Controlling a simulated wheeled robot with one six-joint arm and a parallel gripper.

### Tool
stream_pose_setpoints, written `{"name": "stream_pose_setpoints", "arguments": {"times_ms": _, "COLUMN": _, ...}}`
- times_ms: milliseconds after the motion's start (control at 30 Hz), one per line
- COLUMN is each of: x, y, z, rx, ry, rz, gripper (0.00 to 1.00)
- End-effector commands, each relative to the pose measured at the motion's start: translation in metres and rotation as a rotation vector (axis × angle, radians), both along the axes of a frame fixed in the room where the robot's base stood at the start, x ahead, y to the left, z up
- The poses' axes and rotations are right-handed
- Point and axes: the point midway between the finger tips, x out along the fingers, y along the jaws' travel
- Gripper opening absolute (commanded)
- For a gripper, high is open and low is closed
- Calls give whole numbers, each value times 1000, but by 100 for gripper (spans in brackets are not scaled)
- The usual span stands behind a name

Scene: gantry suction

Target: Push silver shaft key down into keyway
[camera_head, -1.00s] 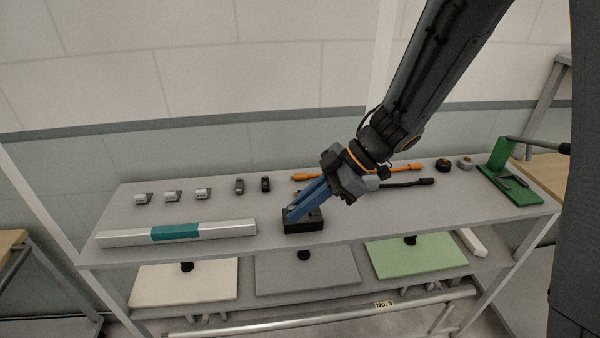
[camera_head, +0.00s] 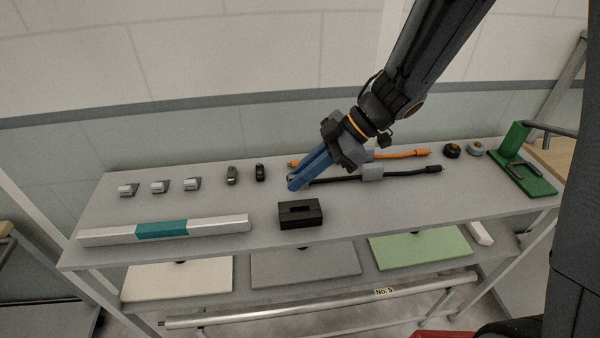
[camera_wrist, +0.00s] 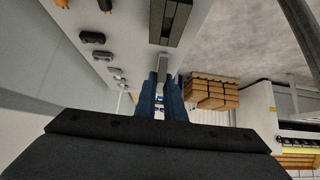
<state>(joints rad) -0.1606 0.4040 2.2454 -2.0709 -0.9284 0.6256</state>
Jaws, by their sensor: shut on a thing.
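The black block (camera_head: 300,222) with a dark slot in its top sits near the front edge of the shelf top. The slot, which looks like the keyway, also shows at the top of the wrist view (camera_wrist: 167,24). My gripper (camera_head: 294,184) has blue fingers and appears behind the block in the head view, apart from it. In the wrist view its fingers are shut on a small grey bar, the silver shaft key (camera_wrist: 163,64), which sticks out past the fingertips. The key is hidden by the fingers in the head view.
A silver bar with a teal band (camera_head: 205,226) lies left of the block. Several small grey and black parts stand behind it.

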Motion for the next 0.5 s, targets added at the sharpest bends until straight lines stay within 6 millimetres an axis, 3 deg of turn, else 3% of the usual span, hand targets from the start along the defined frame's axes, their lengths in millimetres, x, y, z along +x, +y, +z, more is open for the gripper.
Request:
{"name": "stream_pose_setpoints", "arguments": {"times_ms": 133, "x": 0, "y": -3, "z": 2, "rx": -1, "ry": 2, "rz": -4, "gripper": 0}}
{"name": "stream_pose_setpoints", "arguments": {"times_ms": 500, "x": 2, "y": -3, "z": -37, "rx": -1, "ry": 2, "rz": -5, "gripper": 0}}
